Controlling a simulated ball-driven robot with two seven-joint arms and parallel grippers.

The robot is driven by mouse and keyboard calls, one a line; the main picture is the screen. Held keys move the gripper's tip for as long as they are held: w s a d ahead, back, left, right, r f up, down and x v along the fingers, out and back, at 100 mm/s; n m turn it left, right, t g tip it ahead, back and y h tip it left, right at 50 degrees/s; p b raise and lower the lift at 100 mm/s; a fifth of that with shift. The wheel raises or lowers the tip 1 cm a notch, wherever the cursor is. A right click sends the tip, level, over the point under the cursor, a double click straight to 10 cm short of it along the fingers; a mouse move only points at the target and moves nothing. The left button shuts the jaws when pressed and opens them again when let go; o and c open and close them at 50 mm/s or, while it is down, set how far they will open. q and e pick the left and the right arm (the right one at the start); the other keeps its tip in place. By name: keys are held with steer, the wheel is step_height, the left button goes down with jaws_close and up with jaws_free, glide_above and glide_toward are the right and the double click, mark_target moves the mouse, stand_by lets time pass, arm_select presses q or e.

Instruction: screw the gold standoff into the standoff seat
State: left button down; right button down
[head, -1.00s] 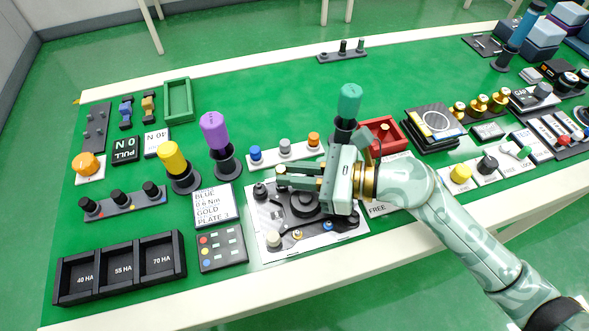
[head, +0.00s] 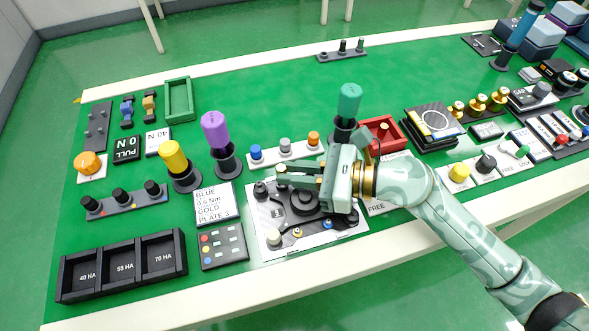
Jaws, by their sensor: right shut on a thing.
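My right gripper (head: 279,175) reaches in from the right over the light grey plate (head: 333,238) with its black fixture. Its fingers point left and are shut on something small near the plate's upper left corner. I take it for the gold standoff, but the fingers hide nearly all of it. A black post (head: 260,189) stands just left of the fingertips. I cannot make out which spot is the standoff seat. A small gold piece (head: 298,232) and a blue piece (head: 328,224) sit along the plate's front edge. My left gripper is not in view.
A text card (head: 215,204) and a dark button panel (head: 223,247) lie left of the plate. Purple (head: 215,130), yellow (head: 173,157) and teal (head: 349,100) handled drivers stand upright nearby. A strip with coloured knobs (head: 285,147) lies behind.

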steer(key=shift+f, duration=0.4)
stand_by(0.6)
steer(key=shift+r, duration=0.1)
stand_by(1.6)
steer(key=shift+w+d+f+p, duration=0.1)
steer(key=shift+f+p, duration=0.1)
steer(key=shift+p, duration=0.1)
stand_by(2.1)
steer(key=shift+s+f+p, duration=0.2)
steer(key=shift+s+p, duration=0.15)
steer(key=shift+p, duration=0.05)
stand_by(2.3)
